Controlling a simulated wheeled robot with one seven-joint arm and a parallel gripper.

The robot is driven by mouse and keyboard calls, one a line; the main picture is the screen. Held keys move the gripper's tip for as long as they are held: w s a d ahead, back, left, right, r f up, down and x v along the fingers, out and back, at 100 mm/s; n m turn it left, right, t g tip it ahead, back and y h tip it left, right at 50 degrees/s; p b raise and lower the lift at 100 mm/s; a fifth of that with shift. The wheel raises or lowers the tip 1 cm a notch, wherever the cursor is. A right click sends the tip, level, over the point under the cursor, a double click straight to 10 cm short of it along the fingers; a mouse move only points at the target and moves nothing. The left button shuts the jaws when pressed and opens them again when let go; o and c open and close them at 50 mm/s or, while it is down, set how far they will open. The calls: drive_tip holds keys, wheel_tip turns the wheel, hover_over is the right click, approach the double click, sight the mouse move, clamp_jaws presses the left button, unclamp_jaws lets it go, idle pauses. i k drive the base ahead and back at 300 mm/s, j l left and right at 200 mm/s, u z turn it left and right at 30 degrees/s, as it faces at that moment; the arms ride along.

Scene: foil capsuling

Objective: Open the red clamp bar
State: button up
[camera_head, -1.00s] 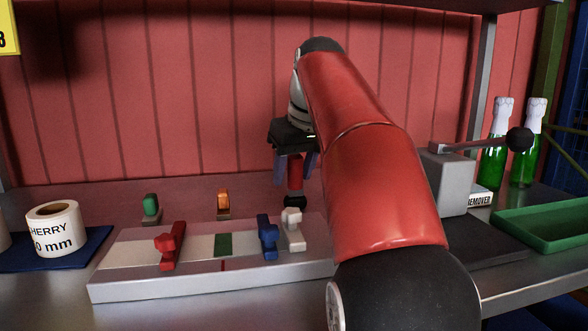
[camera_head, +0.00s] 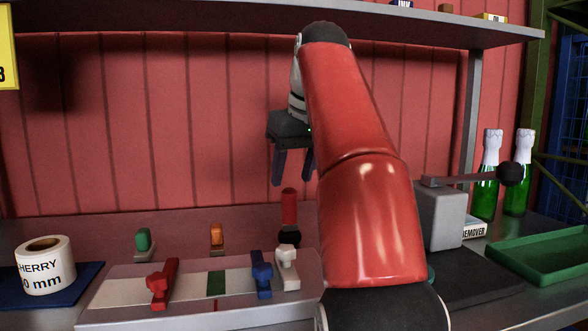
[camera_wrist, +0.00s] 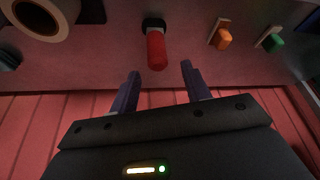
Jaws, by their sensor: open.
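The red clamp bar (camera_head: 163,284) lies across the left part of a pale fixture board (camera_head: 130,315) in the head view. A blue clamp (camera_head: 261,274) and a white clamp (camera_head: 288,268) sit further right on the board. My gripper (camera_head: 292,180) is open and empty, pointing down well above and to the right of the red clamp bar. Below its fingers stands an upright red-handled tool (camera_head: 289,208) with a black base, apart from the fingers. It also shows ahead of my open fingers in the wrist view (camera_wrist: 156,50). The red clamp bar is not recognisable there.
Green (camera_head: 143,239) and orange (camera_head: 216,235) knobs stand behind the board. A label roll (camera_head: 45,270) is at the left. A grey lever press (camera_head: 440,215), green bottles (camera_head: 487,190) and a green tray (camera_head: 540,255) are at the right. A shelf (camera_head: 200,22) runs above.

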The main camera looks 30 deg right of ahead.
sight(160, 283)
drive_tip(key=k, duration=1)
